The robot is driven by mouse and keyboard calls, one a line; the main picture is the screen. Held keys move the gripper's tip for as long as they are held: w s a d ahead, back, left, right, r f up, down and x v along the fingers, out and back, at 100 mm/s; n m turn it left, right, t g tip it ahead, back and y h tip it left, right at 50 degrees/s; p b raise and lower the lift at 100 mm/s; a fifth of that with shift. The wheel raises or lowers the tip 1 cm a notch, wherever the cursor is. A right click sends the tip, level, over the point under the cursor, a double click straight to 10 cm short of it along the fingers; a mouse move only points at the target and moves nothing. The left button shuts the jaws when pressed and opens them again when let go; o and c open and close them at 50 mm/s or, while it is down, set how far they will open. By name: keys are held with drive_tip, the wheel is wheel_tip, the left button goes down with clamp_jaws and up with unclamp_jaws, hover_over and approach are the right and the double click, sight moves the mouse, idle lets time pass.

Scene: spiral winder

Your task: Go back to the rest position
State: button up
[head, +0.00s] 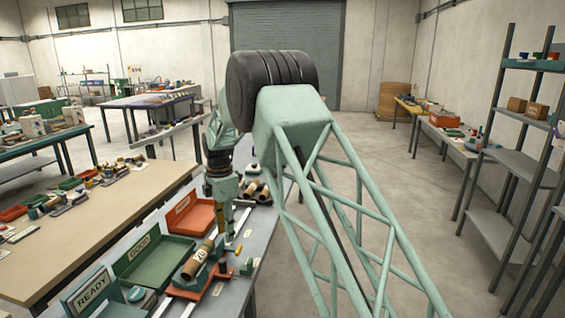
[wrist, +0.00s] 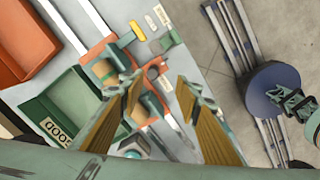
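My gripper (head: 228,238) hangs over the bench beside the winder in the head view. In the wrist view its two fingers with yellow-brown pads (wrist: 158,84) stand wide apart, with nothing held between them. A brown tube marked 20 (head: 196,262) lies on the small winder with a red base (head: 207,287), left of and below my gripper in the head view. In the wrist view part of the winder (wrist: 110,72) shows behind the left finger, which hides some of it.
A green tray labelled GOOD (head: 155,262), an orange tray (head: 190,218) and a READY sign (head: 90,292) stand along the bench. Brown tubes (head: 262,192) lie at its back. A wooden-topped table (head: 70,245) is at left. The floor at right (head: 430,225) is clear, up to grey shelves (head: 500,235).

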drive_tip(key=s+d+r+m+t+b, duration=0.1)
drive_tip(key=s+d+r+m, duration=0.5)
drive_tip(key=d+r, duration=0.55)
drive_tip(key=s+d+r+m, duration=0.3)
drive_tip(key=s+d+r, duration=0.5)
drive_tip(key=d+r, duration=0.3)
drive_tip(key=s+d+r+m+t+b, duration=0.1)
drive_tip(key=s+d+r+m, duration=0.25)
drive_tip(key=s+d, duration=0.4)
drive_tip(key=s+d+r+m, duration=0.3)
drive_tip(key=s+d+r, duration=0.15)
drive_tip(key=s, duration=0.55)
drive_tip(key=s+d+f+m, duration=0.1)
drive_tip(key=s+d+m, duration=0.2)
drive_tip(key=s, duration=0.6)
drive_tip(key=s+d+f+m+t+b, duration=0.1)
drive_tip(key=s+d+f+m, duration=0.1)
drive_tip(key=s, duration=0.8)
drive_tip(key=s+d+f+m, duration=0.1)
drive_tip(key=s+d+m, duration=0.3)
drive_tip(key=s, duration=0.5)
drive_tip(key=shift+s+d+f+m+t, duration=0.15)
drive_tip(key=shift+s+d+m+t, duration=0.2)
drive_tip(key=shift+m, duration=0.2)
